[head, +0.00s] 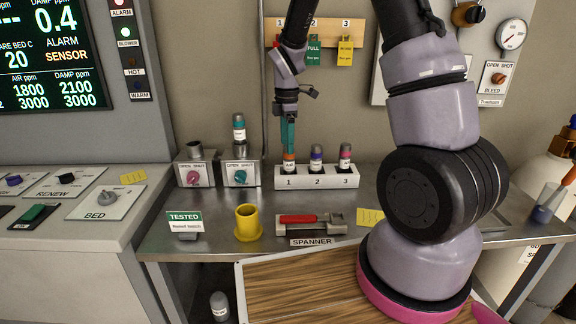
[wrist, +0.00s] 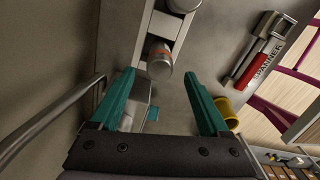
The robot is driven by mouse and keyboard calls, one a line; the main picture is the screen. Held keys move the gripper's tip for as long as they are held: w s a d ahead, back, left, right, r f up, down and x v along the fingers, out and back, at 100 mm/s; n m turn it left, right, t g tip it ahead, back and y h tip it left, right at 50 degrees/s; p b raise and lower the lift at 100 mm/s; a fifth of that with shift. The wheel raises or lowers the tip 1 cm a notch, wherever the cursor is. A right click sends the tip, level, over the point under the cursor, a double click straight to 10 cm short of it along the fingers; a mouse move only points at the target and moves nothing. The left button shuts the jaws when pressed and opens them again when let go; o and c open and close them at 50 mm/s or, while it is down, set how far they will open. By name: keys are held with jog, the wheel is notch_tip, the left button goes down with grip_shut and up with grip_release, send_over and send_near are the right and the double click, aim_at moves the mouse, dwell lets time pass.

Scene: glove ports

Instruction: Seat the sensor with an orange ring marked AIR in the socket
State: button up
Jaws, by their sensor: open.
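The sensor with an orange ring (head: 289,163) stands upright in slot 1 of the white rack (head: 331,181); its lettering is too small to read. My gripper (head: 288,150) points down just above it, teal fingers apart. In the wrist view my gripper (wrist: 159,84) is open and empty, and the orange-ringed sensor (wrist: 159,60) lies just beyond the fingertips, between their lines. An empty socket (head: 195,150) tops the left grey block with a pink knob. The right block, with a teal knob (head: 240,176), has a grey-capped sensor (head: 239,127) standing in its socket.
Purple-ringed (head: 316,158) and pink-ringed (head: 345,156) sensors stand close beside in slots 2 and 3. A vertical pipe (head: 262,80) runs up left of my gripper.

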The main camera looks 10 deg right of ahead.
aim_at(289, 165)
jog(key=f, duration=0.5)
jog(key=shift+d, duration=0.35)
grip_shut()
